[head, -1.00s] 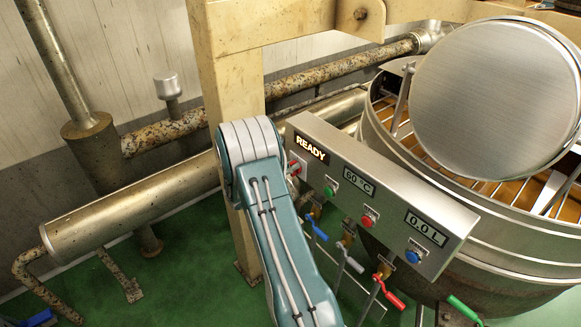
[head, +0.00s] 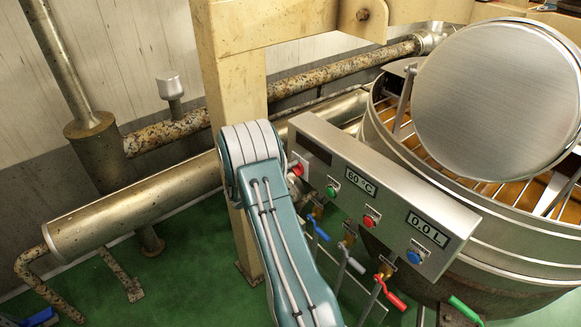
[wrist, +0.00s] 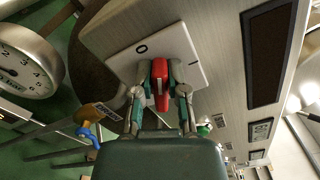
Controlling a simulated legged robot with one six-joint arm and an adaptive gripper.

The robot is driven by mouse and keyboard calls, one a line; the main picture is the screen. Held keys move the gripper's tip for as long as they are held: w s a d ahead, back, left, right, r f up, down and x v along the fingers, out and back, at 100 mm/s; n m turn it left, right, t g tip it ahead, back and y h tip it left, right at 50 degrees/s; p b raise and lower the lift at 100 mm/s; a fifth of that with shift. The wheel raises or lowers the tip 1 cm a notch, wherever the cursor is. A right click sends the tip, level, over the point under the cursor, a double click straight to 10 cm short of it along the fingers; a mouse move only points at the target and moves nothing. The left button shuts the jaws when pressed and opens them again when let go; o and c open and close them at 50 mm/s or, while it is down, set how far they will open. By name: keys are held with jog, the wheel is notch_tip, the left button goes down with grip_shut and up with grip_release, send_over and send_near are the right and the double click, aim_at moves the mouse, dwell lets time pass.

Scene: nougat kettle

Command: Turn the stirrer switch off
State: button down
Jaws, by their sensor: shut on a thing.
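The stirrer switch is a red knob (wrist: 161,98) on a white plate (wrist: 122,64) at the end of the grey control panel. The plate has a 0 mark and a second short line mark. My gripper (wrist: 161,70) is shut on the red knob, one finger at each side of it. I cannot tell for sure which mark the knob points to. In the head view a bit of the red switch (head: 298,169) shows beside my arm, and my fingers are mostly hidden. The panel's left display (head: 313,151) is dark; it also shows dark in the wrist view (wrist: 268,55).
The control panel (head: 395,205) carries green, red and blue buttons and displays reading 60 °C and 0.0 L. Valves with blue (head: 320,229) and red (head: 392,293) handles hang below. The kettle (head: 440,225) stands right. A round gauge (wrist: 28,62) is left in the wrist view.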

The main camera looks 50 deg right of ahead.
jog(key=n, duration=0.4)
jog(key=shift+w+f+n, duration=0.15)
jog(key=shift+f+n, duration=0.15)
jog(key=shift+n, duration=0.1)
jog(key=shift+f, duration=0.1)
dwell(0.3)
jog(key=c, duration=0.7)
grip_release()
jog(key=shift+d, duration=0.1)
jog(key=shift+o, duration=0.2)
jog(key=w+a, duration=0.1)
jog(key=a, duration=1.1)
jog(key=shift+w, duration=0.15)
